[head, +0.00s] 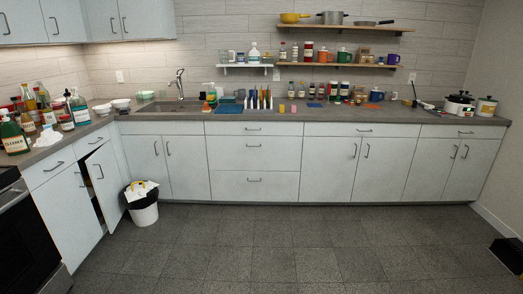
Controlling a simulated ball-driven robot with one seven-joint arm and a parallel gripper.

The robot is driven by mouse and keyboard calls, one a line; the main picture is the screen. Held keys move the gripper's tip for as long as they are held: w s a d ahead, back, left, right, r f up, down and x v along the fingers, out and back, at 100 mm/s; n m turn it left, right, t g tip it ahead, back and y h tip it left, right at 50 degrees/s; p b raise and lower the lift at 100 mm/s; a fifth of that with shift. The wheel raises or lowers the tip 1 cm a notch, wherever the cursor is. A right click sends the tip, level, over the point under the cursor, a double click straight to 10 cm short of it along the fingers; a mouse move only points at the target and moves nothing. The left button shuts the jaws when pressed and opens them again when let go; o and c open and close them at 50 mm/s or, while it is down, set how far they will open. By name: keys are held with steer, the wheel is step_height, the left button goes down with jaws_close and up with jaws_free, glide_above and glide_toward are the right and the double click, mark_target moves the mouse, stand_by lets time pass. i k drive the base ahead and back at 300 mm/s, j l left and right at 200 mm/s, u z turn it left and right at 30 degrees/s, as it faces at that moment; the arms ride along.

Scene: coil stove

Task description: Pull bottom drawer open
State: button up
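In the head view, a white drawer stack stands in the middle of the back counter run. My gripper is not in this view.
Open tiled floor (250,245) lies before the drawers. A white trash bin (143,205) with a black liner stands at left, near a cabinet door (106,182) that hangs ajar. An oven (28,240) is at the left edge. A dark object (507,254) lies at lower right.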

mark_target(224, 185)
steer(key=i, duration=3.65)
steer(key=i+u, duration=0.15)
steer(key=i, duration=0.25)
steer(key=i+l+u, duration=0.2)
steer(key=i, duration=0.2)
steer(key=i+l+u, duration=0.15)
steer(key=i, duration=0.25)
